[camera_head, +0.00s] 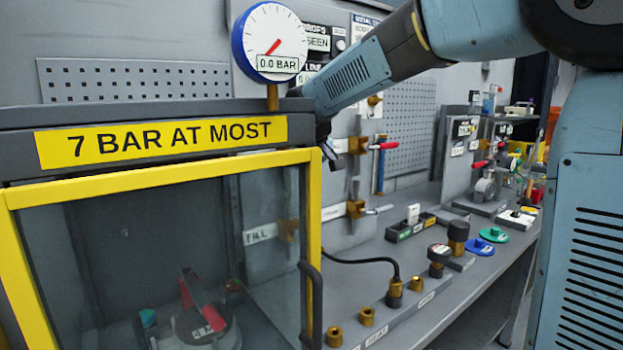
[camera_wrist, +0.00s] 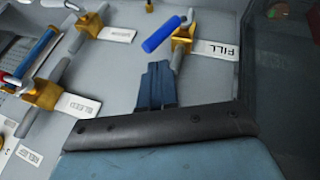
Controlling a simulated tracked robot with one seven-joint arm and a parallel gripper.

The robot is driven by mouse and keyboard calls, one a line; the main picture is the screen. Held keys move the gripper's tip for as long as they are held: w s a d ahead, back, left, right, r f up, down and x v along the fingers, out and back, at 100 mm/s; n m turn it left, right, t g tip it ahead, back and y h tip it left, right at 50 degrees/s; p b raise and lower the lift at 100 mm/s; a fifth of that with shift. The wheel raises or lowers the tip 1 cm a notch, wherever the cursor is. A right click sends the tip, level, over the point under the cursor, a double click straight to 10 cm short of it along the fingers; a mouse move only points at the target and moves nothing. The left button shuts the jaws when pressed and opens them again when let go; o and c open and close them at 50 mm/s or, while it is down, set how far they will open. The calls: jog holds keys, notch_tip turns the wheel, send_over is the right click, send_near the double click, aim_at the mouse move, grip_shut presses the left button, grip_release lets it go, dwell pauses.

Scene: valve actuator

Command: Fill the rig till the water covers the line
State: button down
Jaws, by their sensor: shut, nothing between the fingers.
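My gripper (camera_wrist: 157,84) is shut and empty in the wrist view. Its fingertips lie just below a blue lever (camera_wrist: 163,34) in the picture; I cannot tell whether they touch it. The lever sits beside a brass valve (camera_wrist: 183,42) labelled FILL (camera_wrist: 217,50) and slants away from the pipe. In the head view the FILL label (camera_head: 261,232) shows through the guard's glass, and my gripper's tip is mostly hidden behind the guard. The round gauge (camera_head: 270,42) reads 0.0 BAR. I cannot make out any water or a water line.
The yellow-framed guard (camera_head: 160,173) stands close at left, marked 7 BAR AT MOST. A BLEED valve (camera_wrist: 42,95) and other levers sit left of FILL in the wrist view. Brass fittings (camera_head: 367,316) and a black hose (camera_head: 365,261) occupy the bench front.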

jog(key=x, duration=0.7)
jog(key=shift+f, duration=0.2)
jog(key=shift+w, duration=0.1)
jog(key=shift+a, duration=0.1)
